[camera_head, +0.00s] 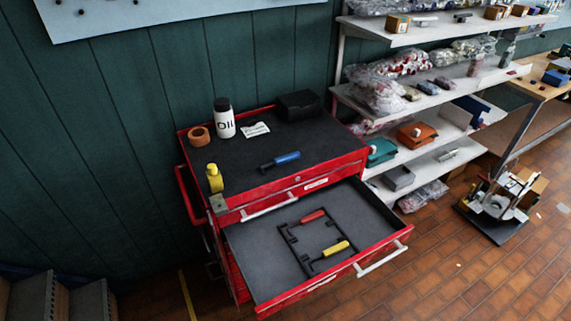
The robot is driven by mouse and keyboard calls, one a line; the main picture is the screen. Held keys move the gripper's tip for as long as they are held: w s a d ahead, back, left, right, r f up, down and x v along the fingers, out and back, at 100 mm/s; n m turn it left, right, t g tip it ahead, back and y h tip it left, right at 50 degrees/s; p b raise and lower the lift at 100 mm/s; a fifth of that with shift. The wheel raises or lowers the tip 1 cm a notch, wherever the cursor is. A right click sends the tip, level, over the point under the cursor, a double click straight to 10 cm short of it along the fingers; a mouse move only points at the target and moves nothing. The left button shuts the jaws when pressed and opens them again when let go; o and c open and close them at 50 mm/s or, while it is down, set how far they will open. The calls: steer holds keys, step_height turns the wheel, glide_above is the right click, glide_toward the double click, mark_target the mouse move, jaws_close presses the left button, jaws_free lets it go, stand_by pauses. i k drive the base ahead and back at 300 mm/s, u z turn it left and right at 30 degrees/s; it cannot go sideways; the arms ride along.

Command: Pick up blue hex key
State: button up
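A blue-handled hex key (286,158) lies on the dark top of the red tool cabinet (337,165), near its front edge, with its black shaft end to the left. A red-handled hex key (312,216) and a yellow-handled hex key (336,248) lie in the open drawer (262,262) below, by a dark rectangular frame. My gripper is not in view.
On the cabinet top stand an oil bottle (223,118), a tape roll (199,135), a yellow bottle (214,178), a white label (255,130) and a black box (299,105). Loaded shelves (399,38) stand at the right. The drawer juts out in front.

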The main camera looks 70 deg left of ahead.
mark_target(294, 156)
steer(key=i, duration=2.4)
steer(key=z, duration=0.2)
steer(key=k, duration=0.1)
steer(key=u, duration=2.75)
